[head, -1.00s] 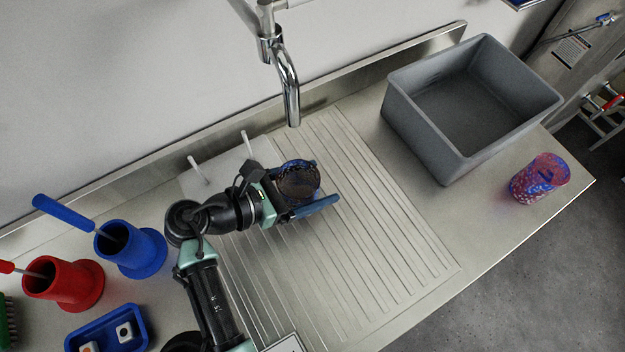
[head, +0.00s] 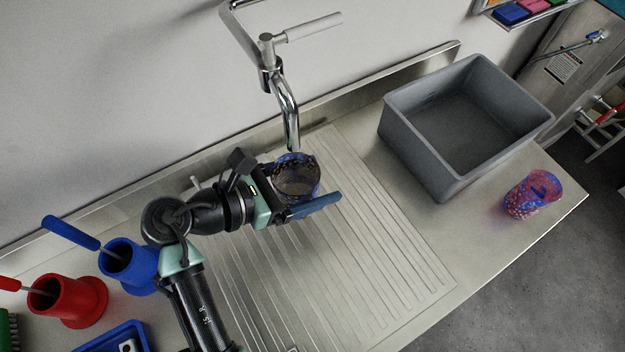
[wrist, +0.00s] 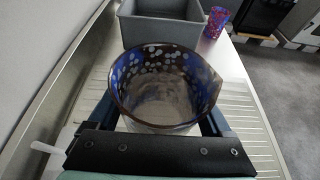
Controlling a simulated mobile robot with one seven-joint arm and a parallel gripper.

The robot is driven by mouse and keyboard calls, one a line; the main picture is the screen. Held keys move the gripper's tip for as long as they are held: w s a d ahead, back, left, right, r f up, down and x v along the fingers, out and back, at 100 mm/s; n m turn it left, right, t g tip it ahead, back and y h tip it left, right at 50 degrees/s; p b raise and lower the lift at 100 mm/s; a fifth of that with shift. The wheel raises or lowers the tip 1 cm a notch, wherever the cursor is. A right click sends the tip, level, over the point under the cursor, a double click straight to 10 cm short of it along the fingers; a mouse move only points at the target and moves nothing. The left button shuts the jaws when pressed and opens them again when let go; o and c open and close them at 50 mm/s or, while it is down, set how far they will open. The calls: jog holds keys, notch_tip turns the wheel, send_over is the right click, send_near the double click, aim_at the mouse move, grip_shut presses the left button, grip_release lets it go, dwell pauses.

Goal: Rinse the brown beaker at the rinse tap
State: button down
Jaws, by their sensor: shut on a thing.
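My gripper (head: 300,200) is shut on the brown beaker (head: 297,182), which has blue parts and pale spots. The beaker is upright with its open mouth up, and its inside shows in the wrist view (wrist: 165,85). It is held over the ribbed drainboard; I cannot tell how far above. The rinse tap (head: 287,110) is a chrome spout on the wall side, its tip just behind and above the beaker's rim in the head view. No water shows at the spout. A lever (head: 310,28) with a pale handle sits at the tap's top.
A grey basin (head: 460,125) and a red-blue patterned cup (head: 532,195) stand to the right. Blue (head: 130,268) and red (head: 70,300) holders with handled tools stand at the left, near a blue tray (head: 112,338). The drainboard's front right (head: 390,270) is clear.

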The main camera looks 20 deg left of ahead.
aim_at(314, 164)
jog(key=shift+r+p, duration=2.3)
jog(key=shift+p, duration=0.5)
jog(key=shift+r+p, duration=0.1)
jog(key=shift+p, duration=0.25)
jog(key=shift+r, duration=0.1)
